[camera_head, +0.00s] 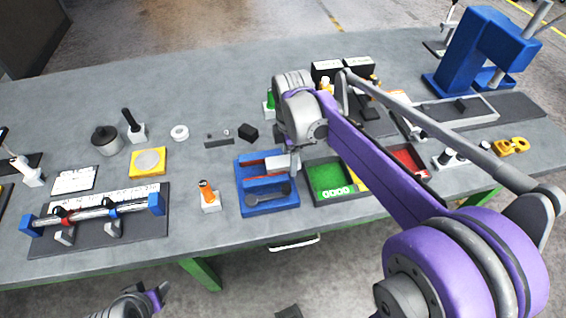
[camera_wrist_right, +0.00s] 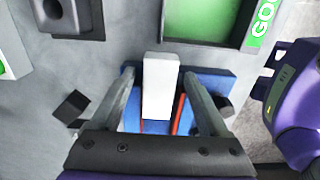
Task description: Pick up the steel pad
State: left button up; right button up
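A plain pale grey block (camera_wrist_right: 161,86), perhaps the steel pad, shows between the two fingers of my right gripper (camera_wrist_right: 158,75) in the right wrist view. The fingers stand apart, with gaps on both sides of the block, so the gripper looks open. Behind them is the blue fixture (camera_wrist_right: 215,82) with red strips. In the head view, my right gripper (camera_head: 284,160) is over the blue fixture (camera_head: 270,206), and my arm hides part of this area. My left gripper (camera_head: 150,298) is at the bottom left, off the table; its fingers are unclear.
A black block (camera_head: 248,132) and a grey bar (camera_head: 219,140) lie behind. A yellow plate (camera_head: 137,173) carries a round grey disc (camera_head: 149,160).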

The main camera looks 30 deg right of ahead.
grip_shut()
dwell(1.2)
